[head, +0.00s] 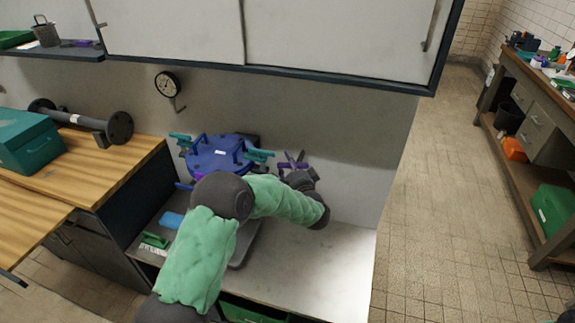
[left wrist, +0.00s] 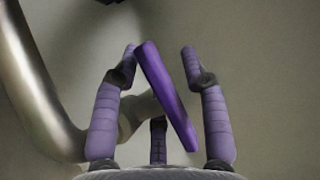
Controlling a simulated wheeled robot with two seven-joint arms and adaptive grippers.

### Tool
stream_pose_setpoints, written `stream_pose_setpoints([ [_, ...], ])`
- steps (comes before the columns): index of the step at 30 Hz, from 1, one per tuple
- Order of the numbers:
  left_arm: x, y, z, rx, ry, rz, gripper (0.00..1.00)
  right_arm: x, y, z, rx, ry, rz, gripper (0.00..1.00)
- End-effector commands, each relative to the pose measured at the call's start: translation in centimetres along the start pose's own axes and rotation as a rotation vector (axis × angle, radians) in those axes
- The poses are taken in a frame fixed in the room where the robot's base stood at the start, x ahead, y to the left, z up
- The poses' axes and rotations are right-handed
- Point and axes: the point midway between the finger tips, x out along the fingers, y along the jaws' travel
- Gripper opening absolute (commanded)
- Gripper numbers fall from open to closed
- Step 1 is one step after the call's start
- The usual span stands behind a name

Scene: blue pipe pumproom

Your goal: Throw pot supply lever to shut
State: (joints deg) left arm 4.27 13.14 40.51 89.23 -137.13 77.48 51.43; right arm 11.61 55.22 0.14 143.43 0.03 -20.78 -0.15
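A flat purple lever (left wrist: 165,95) stands tilted between the two fingers of my left gripper (left wrist: 159,50) in the left wrist view, its top leaning left. The fingers are spread, with a gap on each side of the lever, so the gripper is open around it. The lever sits in front of a metal pipe (left wrist: 40,85). In the head view my left gripper (head: 293,160) is a small purple shape at the wall, and I cannot separate the lever from the fingers. A blue pot lid with teal clamps (head: 215,155) is just left of it. My right gripper is not in view.
A pressure gauge (head: 166,84) is on the wall above. White cabinets (head: 270,35) overhang the counter (head: 305,265), whose right part is clear. A wooden bench with a teal toolbox (head: 28,140) is at left. Open tiled floor (head: 440,200) lies at right.

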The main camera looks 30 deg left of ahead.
Motion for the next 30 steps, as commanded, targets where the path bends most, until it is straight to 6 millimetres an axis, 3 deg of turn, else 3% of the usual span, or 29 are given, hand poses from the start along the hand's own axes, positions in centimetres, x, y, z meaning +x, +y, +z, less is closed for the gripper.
stream_pose_setpoints([
  [5,-1.2,-0.1,-0.1,0.0,0.003,-0.001,0.44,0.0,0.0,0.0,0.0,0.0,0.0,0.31],
  [21,-10.6,0.0,0.0,0.0,0.002,0.0,0.44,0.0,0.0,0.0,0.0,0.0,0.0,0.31],
  [30,-12.0,0.1,0.1,0.0,-0.002,0.0,0.44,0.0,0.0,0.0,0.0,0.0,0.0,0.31],
])
